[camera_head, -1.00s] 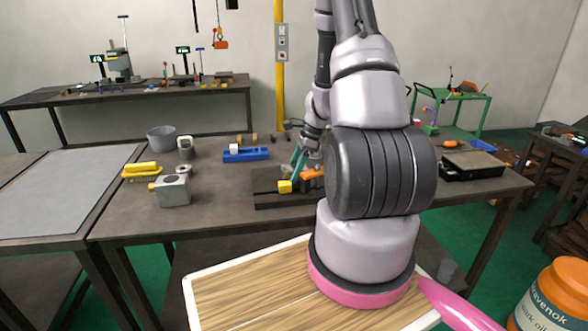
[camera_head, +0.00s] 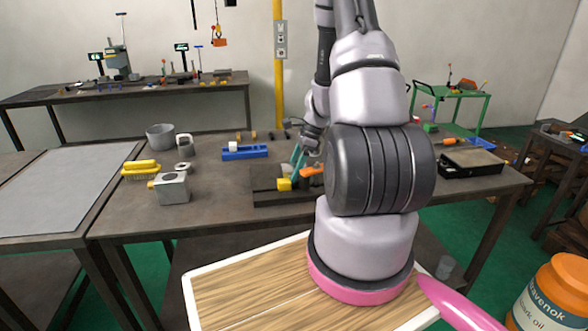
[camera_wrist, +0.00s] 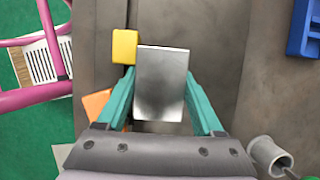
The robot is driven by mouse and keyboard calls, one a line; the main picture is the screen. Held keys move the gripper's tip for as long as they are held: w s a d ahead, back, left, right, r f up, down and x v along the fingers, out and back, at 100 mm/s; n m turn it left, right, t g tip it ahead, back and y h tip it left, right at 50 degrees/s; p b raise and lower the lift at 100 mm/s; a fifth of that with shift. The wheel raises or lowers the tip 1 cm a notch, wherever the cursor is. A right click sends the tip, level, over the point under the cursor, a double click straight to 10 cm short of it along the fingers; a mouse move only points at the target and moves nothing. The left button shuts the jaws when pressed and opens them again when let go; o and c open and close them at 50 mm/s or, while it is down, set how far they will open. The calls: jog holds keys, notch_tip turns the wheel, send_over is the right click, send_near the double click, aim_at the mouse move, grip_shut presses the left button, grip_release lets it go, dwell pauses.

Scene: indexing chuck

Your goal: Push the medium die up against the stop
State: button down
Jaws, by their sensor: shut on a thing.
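A grey metal block (camera_wrist: 162,80), which looks like the die, sits between the two teal fingers of my gripper (camera_wrist: 162,105) in the wrist view. The gripper is shut on it. A yellow block (camera_wrist: 124,46) lies right beside the block's upper left corner; I cannot tell whether they touch. An orange piece (camera_wrist: 97,105) is partly hidden behind the left finger. In the head view my gripper (camera_head: 299,158) reaches down at the dark fixture (camera_head: 265,180), beside the yellow block (camera_head: 284,184) and the orange piece (camera_head: 308,172). The die is not clear there. I cannot tell which piece is the stop.
A blue fixture (camera_head: 244,153) with a white block stands behind and left on the bench. A grey block (camera_head: 172,188), a yellow brush-like item (camera_head: 140,170) and a grey bucket (camera_head: 160,136) are farther left. A black tray (camera_head: 472,163) is at right.

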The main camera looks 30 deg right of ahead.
jog(key=shift+s, duration=0.15)
grip_release()
jog(key=v, duration=1.1)
